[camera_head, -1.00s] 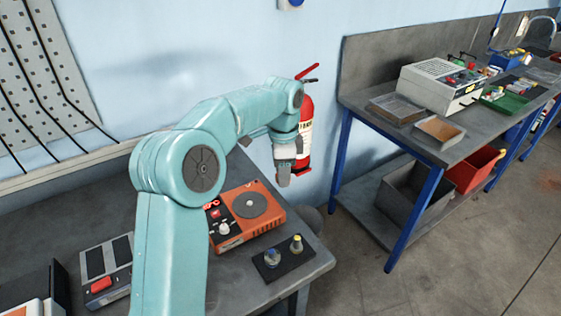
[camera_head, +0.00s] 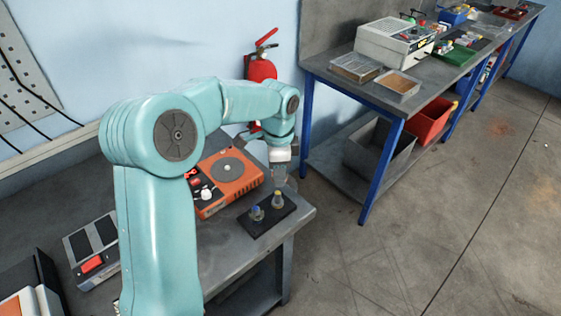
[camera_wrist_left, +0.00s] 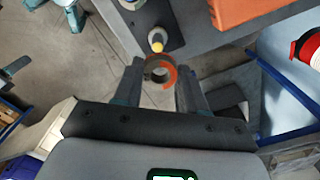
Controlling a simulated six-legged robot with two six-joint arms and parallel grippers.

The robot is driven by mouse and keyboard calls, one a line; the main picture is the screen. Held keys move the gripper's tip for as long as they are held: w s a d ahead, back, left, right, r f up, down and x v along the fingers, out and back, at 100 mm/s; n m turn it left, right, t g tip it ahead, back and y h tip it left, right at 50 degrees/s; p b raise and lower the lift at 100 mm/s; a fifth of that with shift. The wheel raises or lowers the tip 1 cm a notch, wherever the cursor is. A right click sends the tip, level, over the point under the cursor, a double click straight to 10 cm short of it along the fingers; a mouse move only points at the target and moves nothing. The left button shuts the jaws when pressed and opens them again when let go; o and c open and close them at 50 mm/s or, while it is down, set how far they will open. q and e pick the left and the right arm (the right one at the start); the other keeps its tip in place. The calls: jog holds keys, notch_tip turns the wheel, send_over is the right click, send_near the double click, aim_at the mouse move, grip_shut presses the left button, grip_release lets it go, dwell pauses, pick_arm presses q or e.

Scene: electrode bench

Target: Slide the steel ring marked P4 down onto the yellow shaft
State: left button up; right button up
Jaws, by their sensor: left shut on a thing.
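My left gripper (camera_head: 279,172) points down above the yellow shaft (camera_head: 278,198), which stands upright on a black base plate (camera_head: 268,222). In the left wrist view the gripper (camera_wrist_left: 158,80) is shut on the steel ring (camera_wrist_left: 148,68), a grey ring with an orange patch on its face. No P4 marking can be read. The yellow tip of the shaft (camera_wrist_left: 156,40) shows just beyond the ring, and the ring does not appear to be around it. The gap between them is hard to judge. My right gripper is not in view.
A second post (camera_head: 256,212) with a blue part stands on the same plate. An orange device (camera_head: 228,182) with a round grey disc lies close behind. The bench edge (camera_head: 300,226) is near on the right. A fire extinguisher (camera_head: 261,70) hangs on the wall.

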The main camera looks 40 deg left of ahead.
aim_at(277, 192)
pick_arm(q)
jog(key=shift+s+d+f, duration=0.1)
jog(key=shift+s+f, duration=0.05)
jog(key=shift+f, duration=0.15)
jog(key=shift+s, duration=0.1)
jog(key=shift+s+f+b, duration=0.15)
jog(key=shift+b, duration=0.25)
jog(key=shift+f+b, duration=0.3)
jog(key=shift+f, duration=0.05)
jog(key=f+b, duration=0.2)
jog(key=shift+w+f, duration=0.2)
jog(key=shift+f, duration=0.1)
jog(key=shift+s+r, duration=0.15)
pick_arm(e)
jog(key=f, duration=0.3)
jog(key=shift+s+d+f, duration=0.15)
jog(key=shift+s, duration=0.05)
pick_arm(q)
jog(key=shift+f, duration=0.25)
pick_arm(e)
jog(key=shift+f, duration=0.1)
